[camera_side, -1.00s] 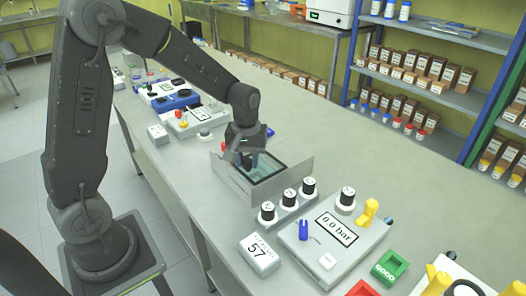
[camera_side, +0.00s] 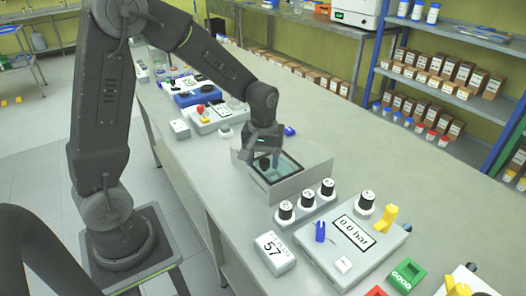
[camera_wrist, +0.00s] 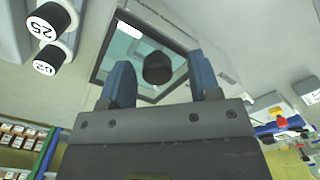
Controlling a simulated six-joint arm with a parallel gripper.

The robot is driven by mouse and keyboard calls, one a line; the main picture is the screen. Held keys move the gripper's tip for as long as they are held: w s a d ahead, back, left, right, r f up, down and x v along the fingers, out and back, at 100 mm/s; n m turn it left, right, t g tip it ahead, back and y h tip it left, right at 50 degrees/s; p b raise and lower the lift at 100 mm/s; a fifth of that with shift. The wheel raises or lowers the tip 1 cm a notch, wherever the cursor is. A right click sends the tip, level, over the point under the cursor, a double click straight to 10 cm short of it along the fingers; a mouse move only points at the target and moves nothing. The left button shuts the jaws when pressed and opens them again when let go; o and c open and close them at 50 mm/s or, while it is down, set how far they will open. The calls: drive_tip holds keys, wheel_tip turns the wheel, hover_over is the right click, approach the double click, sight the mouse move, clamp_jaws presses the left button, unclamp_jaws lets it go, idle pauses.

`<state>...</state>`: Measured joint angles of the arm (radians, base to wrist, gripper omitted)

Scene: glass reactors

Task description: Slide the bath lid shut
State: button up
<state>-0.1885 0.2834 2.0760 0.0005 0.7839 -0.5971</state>
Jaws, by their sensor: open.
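The bath (camera_side: 291,190) is a low box with light grey side plates and a dark-rimmed top on the bench. Its teal interior shows through the top. In the wrist view its dark rim (camera_wrist: 98,62) lies beyond my fingers. A black round knob (camera_wrist: 157,68), seemingly the lid's, shows between my two blue fingers. My gripper (camera_wrist: 158,62) is open, with a finger on each side of the knob; contact cannot be told. In the side view my gripper (camera_side: 264,158) is low over the bath's left part. The lid's edges are hard to make out.
Right of the bath stand several black-capped knobs (camera_side: 306,194), a pressure unit reading 0.0 bar (camera_side: 354,230) and a box marked 57 (camera_side: 273,253). Blue and white equipment (camera_side: 198,95) stands farther back.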

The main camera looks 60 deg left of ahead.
wheel_tip(320, 180, up, 14)
idle(0.5)
drive_tip(key=shift+s, duration=0.1)
drive_tip(key=s+d+m+t, duration=0.2)
drive_tip(key=s+d+m, duration=0.1)
drive_tip(key=s, duration=0.5)
drive_tip(key=s+d+r+m+t, duration=0.1)
drive_tip(key=s+d+m+t, duration=0.2)
drive_tip(key=s+m, duration=0.3)
drive_tip(key=shift+s+d+t, duration=0.3)
drive_tip(key=shift+s+d, duration=0.15)
drive_tip(key=shift+s, duration=0.5)
drive_tip(key=shift+r, duration=0.1)
